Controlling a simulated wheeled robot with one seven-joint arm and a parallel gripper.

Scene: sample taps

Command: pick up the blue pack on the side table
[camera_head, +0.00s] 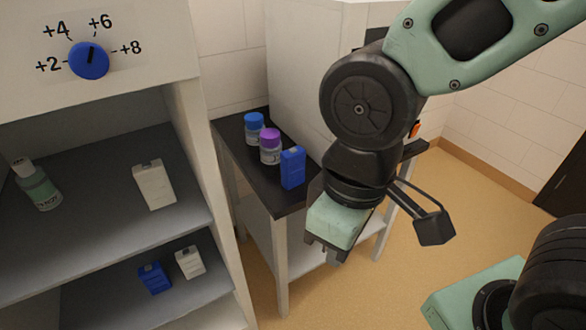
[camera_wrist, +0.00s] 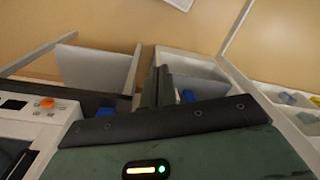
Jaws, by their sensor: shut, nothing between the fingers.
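The blue pack (camera_head: 293,168) stands upright on the black top of the side table (camera_head: 240,150), near its right front edge. A purple-capped jar (camera_head: 270,147) and a blue-capped jar (camera_head: 254,128) stand behind it to the left. My gripper (camera_head: 326,248) hangs in front of the table's right side, lower in the picture than the pack and apart from it. It is shut and empty. In the wrist view my gripper (camera_wrist: 159,86) points between pale furniture. A blue patch (camera_wrist: 107,106) shows left of the fingers, partly hidden; I cannot tell surely if it is the pack.
A shelf unit (camera_head: 190,130) stands left of the table. It holds a green bottle (camera_head: 38,186), a white pack (camera_head: 153,184), another blue pack (camera_head: 154,278) and a smaller white pack (camera_head: 190,262).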

